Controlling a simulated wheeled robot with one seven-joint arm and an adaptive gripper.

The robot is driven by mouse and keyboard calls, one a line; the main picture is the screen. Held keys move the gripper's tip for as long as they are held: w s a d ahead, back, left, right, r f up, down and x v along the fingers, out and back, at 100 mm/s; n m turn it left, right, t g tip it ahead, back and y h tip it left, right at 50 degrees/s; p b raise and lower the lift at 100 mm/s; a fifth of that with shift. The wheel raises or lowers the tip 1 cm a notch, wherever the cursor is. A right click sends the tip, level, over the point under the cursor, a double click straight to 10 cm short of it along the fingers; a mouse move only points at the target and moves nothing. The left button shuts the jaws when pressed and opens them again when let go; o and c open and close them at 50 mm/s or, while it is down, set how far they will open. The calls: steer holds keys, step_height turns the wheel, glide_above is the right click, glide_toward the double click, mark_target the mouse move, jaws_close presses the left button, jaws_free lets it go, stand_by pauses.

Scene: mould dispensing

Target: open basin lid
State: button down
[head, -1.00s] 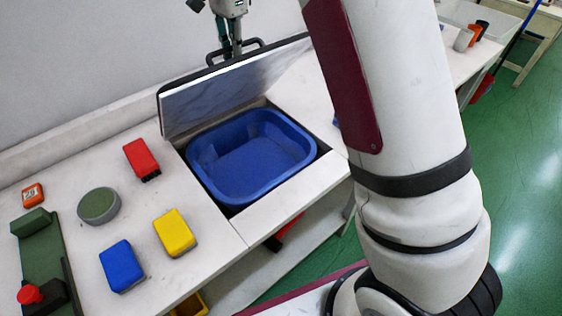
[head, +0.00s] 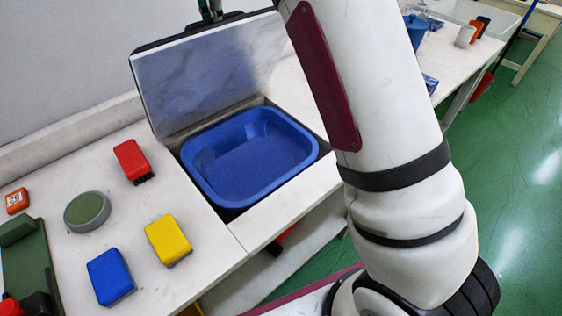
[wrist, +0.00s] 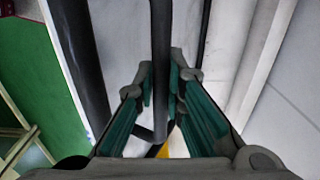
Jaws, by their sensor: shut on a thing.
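The basin lid (head: 205,75) is a pale marbled panel with a dark edge, standing tilted up at the back of the opening in the counter. The blue basin (head: 250,158) sits uncovered in that opening. My gripper (head: 212,12) is at the lid's top edge in the head view, mostly cut off by the frame's top. In the wrist view my gripper (wrist: 162,95) has its green-padded fingers on both sides of the dark bar of the lid handle (wrist: 160,60), shut on it.
On the counter left of the basin are a red block (head: 131,160), a yellow block (head: 168,240), a blue block (head: 110,277) and a round grey-green disc (head: 87,211). A green fixture (head: 25,262) is at far left. A wall stands behind the counter.

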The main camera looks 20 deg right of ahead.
steer(key=shift+w+a+r, duration=0.15)
steer(key=shift+w, duration=0.3)
steer(key=shift+w+a+r+b, duration=0.2)
steer(key=shift+w+b, duration=0.15)
steer(key=shift+w, duration=0.3)
steer(key=shift+w+a+r+b, duration=0.15)
steer(key=shift+w+a+b, duration=0.15)
steer(key=shift+w, duration=0.35)
steer(key=shift+w+a+r+b, duration=0.15)
steer(key=shift+w+b, duration=0.25)
steer(key=shift+w, duration=0.25)
steer(key=c, duration=0.8)
jaws_free()
steer(key=shift+r, duration=0.1)
